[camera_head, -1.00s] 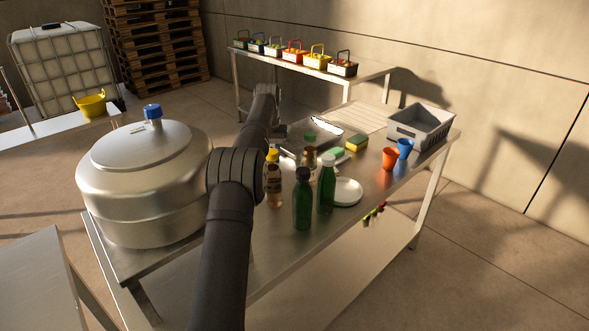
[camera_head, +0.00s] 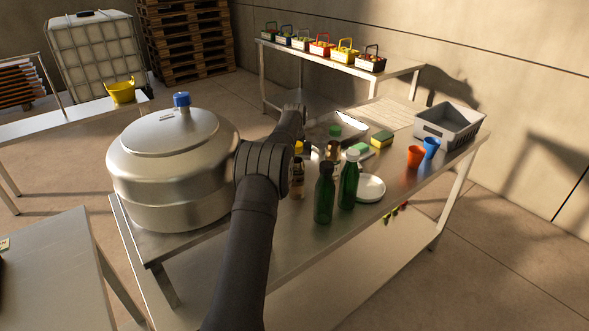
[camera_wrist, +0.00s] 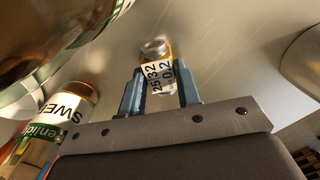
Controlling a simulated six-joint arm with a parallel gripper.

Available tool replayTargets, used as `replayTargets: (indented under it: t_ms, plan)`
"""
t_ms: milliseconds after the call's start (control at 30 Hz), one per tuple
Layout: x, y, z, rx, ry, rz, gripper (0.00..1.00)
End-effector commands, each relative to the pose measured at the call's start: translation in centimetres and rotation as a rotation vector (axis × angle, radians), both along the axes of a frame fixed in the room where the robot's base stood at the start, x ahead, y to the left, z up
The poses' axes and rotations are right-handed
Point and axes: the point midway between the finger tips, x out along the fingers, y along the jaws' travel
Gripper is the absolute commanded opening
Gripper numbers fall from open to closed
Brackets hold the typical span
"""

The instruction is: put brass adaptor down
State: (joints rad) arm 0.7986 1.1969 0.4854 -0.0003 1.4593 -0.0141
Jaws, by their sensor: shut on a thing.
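The brass adaptor (camera_wrist: 157,52) shows in the wrist view as a small piece with a shiny metal ring and a brass-yellow body bearing a white number label. My gripper (camera_wrist: 161,88) has its blue fingers shut on it, one on each side. A grey metal surface lies beyond the adaptor; I cannot tell whether they touch. In the head view my arm reaches over the steel table (camera_head: 300,235), and the gripper and adaptor cannot be made out behind the arm and bottles.
A labelled bottle (camera_wrist: 65,110) is close left of the gripper. Green bottles (camera_head: 348,182), a white plate (camera_head: 371,188), a sponge (camera_head: 382,138), orange (camera_head: 415,156) and blue cups (camera_head: 432,147) and a grey crate (camera_head: 480,127) stand right. A steel vessel (camera_head: 165,175) stands left.

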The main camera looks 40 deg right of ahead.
Motion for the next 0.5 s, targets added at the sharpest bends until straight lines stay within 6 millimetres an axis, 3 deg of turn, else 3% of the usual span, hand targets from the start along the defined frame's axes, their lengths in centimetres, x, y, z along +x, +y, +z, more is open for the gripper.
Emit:
replayTargets:
  t_ms: [33,100,133,500]
  plan:
    - [-0.01,0.01,-0.05,0.0,0.0,0.0,0.36]
    - [-0.01,0.01,-0.04,0.0,0.0,0.0,0.5]
    - [-0.01,0.01,-0.03,0.0,0.0,0.0,0.52]
    - [0.04,-0.04,0.71,-0.001,-0.001,0.0,0.52]
